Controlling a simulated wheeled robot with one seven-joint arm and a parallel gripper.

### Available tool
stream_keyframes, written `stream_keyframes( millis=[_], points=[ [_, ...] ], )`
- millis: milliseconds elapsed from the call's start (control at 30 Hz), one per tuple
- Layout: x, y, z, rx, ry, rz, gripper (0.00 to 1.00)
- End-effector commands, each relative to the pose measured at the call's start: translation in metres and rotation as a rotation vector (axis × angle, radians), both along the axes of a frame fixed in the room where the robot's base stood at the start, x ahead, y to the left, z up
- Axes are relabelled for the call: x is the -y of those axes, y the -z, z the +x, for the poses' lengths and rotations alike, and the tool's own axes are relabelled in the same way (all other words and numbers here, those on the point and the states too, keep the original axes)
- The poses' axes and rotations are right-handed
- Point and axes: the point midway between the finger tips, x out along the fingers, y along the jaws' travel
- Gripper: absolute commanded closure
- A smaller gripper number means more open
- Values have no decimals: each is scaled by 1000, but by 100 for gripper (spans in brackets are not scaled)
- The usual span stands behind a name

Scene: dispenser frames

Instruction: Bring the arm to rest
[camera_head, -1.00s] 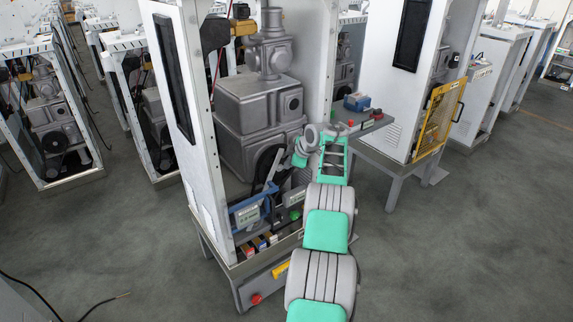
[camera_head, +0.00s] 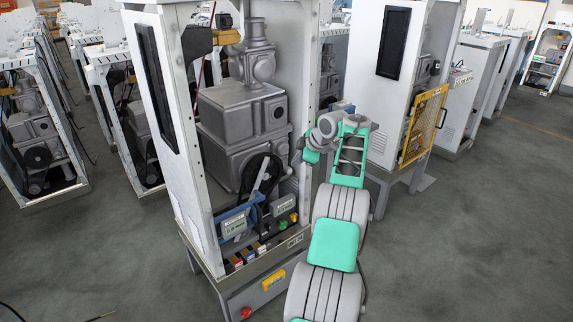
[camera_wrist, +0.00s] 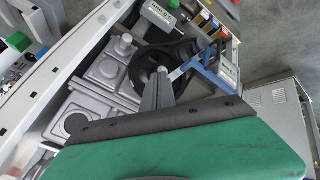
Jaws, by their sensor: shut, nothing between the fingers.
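My arm (camera_head: 335,245) reaches up from the bottom of the head view, grey with green covers. Its bent wrist (camera_head: 324,130) is at the right side of the open dispenser frame, overlapping its edge in the picture. My gripper (camera_wrist: 159,73) shows in the wrist view as a narrow grey pair of fingers, shut and empty, pointing toward the black wheel; I cannot tell the gap to it. In the head view the fingers cannot be made out. A green cover with a black edge (camera_wrist: 190,145) fills the lower wrist view.
The dispenser frame (camera_head: 172,120) holds grey machine blocks (camera_head: 240,108), a black wheel (camera_head: 256,172) and a blue-handled unit (camera_head: 235,222). Another cabinet with a yellow guard (camera_head: 424,125) stands to the right. More frames stand at the left. Open floor (camera_head: 470,240) lies at the right.

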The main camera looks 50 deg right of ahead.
Motion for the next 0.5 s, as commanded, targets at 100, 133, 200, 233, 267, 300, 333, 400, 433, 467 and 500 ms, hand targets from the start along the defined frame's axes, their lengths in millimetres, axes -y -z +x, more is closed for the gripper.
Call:
stream_keyframes(
  millis=[100, 133, 200, 233, 267, 300, 333, 400, 433, 467, 500],
  points=[
    [2, -2, -3, -1, 2, 2, 100],
    [2, -2, -3, 0, 11, 7, 100],
    [2, -1, -4, 3, 60, 44, 100],
    [3, -1, -4, 5, 94, 70, 100],
    [4, -1, -4, 7, 145, 103, 100],
    [13, 0, -6, 11, 255, 156, 100],
    [19, 16, -12, -3, 370, 228, 100],
    [17, 65, -28, -66, 557, 371, 100],
    [14, 85, -36, -95, 620, 419, 100],
    [9, 104, -44, -126, 679, 464, 100],
    [1, 130, -56, -169, 754, 522, 100]
  ],
)
